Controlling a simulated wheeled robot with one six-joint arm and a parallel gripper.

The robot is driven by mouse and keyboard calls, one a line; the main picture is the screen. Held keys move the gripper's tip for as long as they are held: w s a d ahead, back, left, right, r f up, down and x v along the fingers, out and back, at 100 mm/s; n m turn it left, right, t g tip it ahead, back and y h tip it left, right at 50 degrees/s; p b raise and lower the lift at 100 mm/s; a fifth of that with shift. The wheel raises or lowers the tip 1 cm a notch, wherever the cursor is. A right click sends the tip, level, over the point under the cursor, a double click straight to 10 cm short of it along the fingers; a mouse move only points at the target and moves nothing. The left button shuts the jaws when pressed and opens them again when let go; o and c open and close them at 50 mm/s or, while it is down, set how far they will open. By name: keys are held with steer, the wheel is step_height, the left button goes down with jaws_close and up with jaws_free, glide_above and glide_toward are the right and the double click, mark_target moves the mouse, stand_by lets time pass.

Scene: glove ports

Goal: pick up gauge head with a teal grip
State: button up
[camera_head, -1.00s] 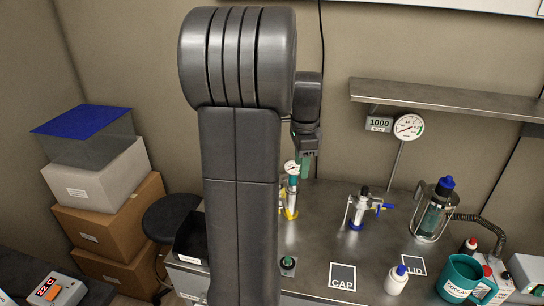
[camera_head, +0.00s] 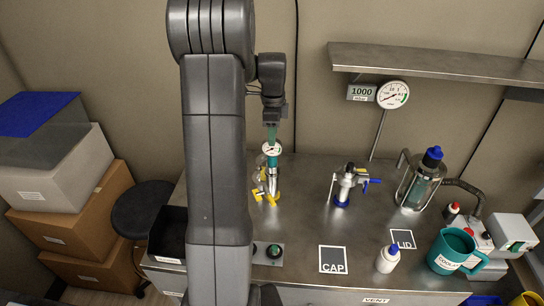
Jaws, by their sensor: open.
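The gauge head has a round white dial (camera_head: 271,149) and a teal grip (camera_head: 273,161) just below it. It sits upright on a metal fitting with yellow handles (camera_head: 266,194) on the steel bench, left of its middle. My gripper (camera_head: 272,134) hangs pointing down just behind or above the dial, with greenish fingers. The fingertips are small and partly hidden by the dial, so I cannot tell whether they touch the gauge head. No object shows held in it.
A blue-handled metal fitting (camera_head: 345,185) stands to the right, then a glass vessel with a blue cap (camera_head: 420,180). A teal mug (camera_head: 452,252) and small bottle (camera_head: 388,259) are near the front right. A shelf (camera_head: 440,65) overhangs the back. Bench is clear between the fittings.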

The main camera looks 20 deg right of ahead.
mark_target(272, 155)
steer(key=shift+a+f+p, duration=0.1)
steer(key=shift+f+p, duration=0.65)
steer(key=shift+f, duration=1.95)
jaws_close()
